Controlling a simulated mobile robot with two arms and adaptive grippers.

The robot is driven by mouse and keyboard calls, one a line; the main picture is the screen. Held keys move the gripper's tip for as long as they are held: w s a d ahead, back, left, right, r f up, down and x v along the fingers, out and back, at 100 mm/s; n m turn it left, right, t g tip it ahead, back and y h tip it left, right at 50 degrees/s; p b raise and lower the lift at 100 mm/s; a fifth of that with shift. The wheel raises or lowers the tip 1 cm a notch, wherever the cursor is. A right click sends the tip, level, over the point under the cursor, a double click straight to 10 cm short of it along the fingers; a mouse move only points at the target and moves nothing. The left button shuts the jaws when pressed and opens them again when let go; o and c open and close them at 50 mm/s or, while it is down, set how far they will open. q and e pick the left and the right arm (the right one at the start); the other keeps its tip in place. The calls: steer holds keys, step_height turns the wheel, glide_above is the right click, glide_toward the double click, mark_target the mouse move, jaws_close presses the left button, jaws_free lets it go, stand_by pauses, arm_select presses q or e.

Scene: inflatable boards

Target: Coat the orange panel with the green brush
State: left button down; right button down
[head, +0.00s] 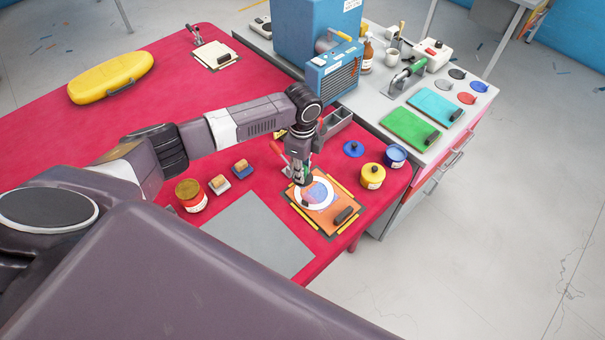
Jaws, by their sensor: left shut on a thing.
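The orange panel (325,222) lies on the front right part of the red table. It bears a white ring around a blue patch, and a black block (344,215) sits near its lower right corner. My left gripper (302,178) points down over the panel's upper left part. It is shut on a small tool with some green on it, seemingly the green brush (291,172). The fingers hide most of the tool, and I cannot tell whether its tip touches the panel. My right gripper is not in view.
A grey sheet (258,236) lies left of the panel. An amber jar (190,195) and two small blocks stand behind it. Yellow (372,176) and blue (395,156) pots stand to the right. A grey worktop holds green (411,129) and turquoise (436,107) panels.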

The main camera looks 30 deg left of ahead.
arm_select(q)
steer(key=shift+r, duration=1.05)
steer(key=shift+r, duration=1.5)
steer(key=shift+d, duration=0.1)
